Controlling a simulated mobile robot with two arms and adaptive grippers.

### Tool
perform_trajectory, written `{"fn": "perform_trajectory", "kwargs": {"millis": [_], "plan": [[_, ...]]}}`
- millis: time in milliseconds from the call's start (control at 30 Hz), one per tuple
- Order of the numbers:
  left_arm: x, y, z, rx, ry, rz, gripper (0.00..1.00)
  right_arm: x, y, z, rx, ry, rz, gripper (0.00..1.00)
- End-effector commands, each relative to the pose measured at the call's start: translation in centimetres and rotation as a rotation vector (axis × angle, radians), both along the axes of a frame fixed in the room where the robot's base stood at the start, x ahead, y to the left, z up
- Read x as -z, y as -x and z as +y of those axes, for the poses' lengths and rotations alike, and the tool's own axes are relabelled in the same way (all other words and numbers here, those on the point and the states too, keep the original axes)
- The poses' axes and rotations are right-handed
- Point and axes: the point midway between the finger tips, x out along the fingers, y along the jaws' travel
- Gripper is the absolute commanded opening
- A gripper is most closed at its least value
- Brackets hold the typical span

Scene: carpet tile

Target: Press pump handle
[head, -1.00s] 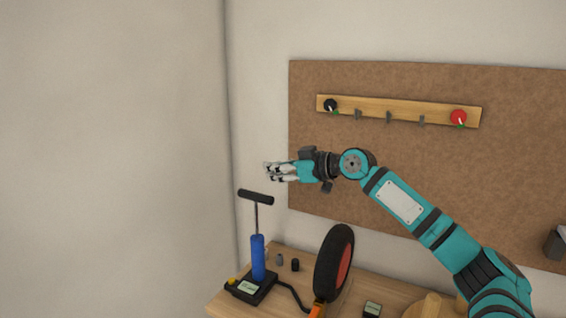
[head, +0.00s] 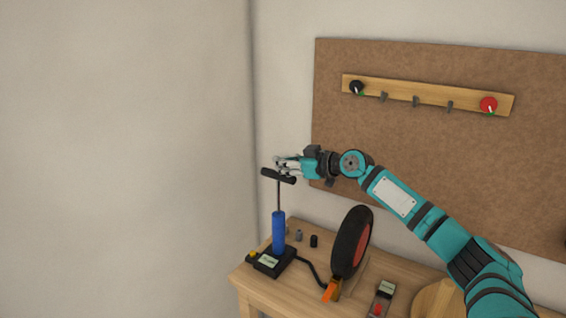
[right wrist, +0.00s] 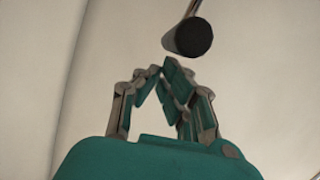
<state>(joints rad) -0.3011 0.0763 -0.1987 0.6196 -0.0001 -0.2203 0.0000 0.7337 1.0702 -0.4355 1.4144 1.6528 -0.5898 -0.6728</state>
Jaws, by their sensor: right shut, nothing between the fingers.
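The pump has a blue cylinder (head: 278,232) on a black base (head: 270,262), with a raised thin rod and a black T-shaped handle (head: 279,177) on top. My right gripper (head: 281,163) is shut and empty, right at the handle in the head view, seemingly just above or behind it. In the right wrist view the shut fingertips (right wrist: 160,70) are close to the round black end of the handle (right wrist: 193,38), with a small gap in the picture. Whether they touch cannot be told. My left gripper is not in view.
The pump stands at the left end of a wooden table (head: 300,287). A black tyre with a red hub (head: 352,243) stands right of it, joined by a black hose (head: 312,270). Small dark caps (head: 314,241) lie behind.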

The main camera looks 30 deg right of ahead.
Motion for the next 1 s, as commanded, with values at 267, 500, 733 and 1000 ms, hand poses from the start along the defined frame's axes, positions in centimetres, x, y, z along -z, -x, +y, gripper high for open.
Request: {"fn": "perform_trajectory", "kwargs": {"millis": [267,500,733,1000], "plan": [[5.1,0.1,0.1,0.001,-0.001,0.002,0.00,5.5,0.0,0.1,-0.002,-0.002,0.007,0.00],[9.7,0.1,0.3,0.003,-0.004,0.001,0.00,10.6,0.0,0.2,-0.004,0.000,0.013,0.00],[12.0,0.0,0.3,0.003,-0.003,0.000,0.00,13.3,0.0,0.2,-0.005,0.002,0.017,0.00],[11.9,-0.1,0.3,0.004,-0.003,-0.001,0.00,13.4,0.0,0.2,-0.005,0.003,0.018,0.00]]}}
